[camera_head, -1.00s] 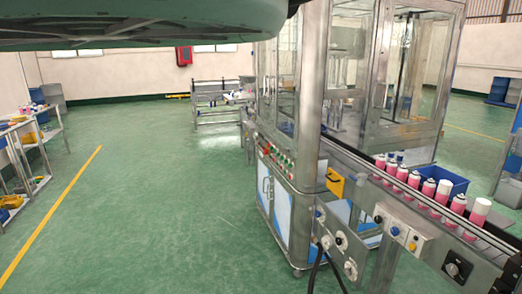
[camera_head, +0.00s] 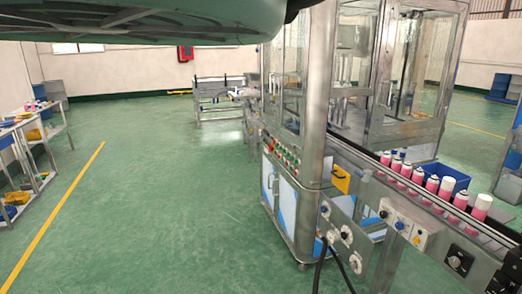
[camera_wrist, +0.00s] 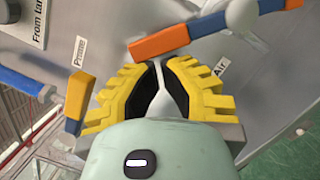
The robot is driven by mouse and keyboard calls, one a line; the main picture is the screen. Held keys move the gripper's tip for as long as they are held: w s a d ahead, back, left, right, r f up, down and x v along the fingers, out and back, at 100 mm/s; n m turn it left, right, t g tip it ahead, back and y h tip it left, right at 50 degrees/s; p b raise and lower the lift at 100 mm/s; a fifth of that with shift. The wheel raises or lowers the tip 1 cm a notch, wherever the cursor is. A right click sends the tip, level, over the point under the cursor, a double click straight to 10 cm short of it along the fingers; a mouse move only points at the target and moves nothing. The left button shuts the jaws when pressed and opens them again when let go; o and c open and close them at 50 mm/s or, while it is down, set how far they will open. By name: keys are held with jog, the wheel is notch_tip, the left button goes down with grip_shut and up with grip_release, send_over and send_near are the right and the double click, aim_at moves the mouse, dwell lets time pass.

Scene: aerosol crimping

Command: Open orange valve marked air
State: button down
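In the wrist view, an orange valve handle (camera_wrist: 160,41) lies just past my fingertips, next to a small label reading "Air" (camera_wrist: 219,70). A blue section (camera_wrist: 208,26) adjoins the handle's right side. My gripper (camera_wrist: 158,66) has yellow ribbed fingers with dark inner faces. They are apart by a narrow gap, through which grey metal shows. The handle is not between them; whether a fingertip touches it I cannot tell. The gripper and valve do not show in the head view.
A yellow-orange handle (camera_wrist: 78,102) stands close by my left finger, below a partly legible label (camera_wrist: 79,51). A blue bar (camera_wrist: 22,82) is at far left. The head view shows a glass-sided machine (camera_head: 345,70), a conveyor with spray cans (camera_head: 432,183), and open green floor (camera_head: 170,190).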

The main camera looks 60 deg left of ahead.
jog(key=s+d+r+m+g+p, duration=0.1)
jog(key=d+r+m+p, duration=0.3)
jog(key=m, duration=0.4)
jog(key=shift+d+r+g+p, duration=0.15)
jog(key=shift+r+g+p, duration=0.2)
jog(key=shift+p, duration=0.5)
jog(key=shift+s, duration=0.1)
jog(key=shift+f, duration=0.1)
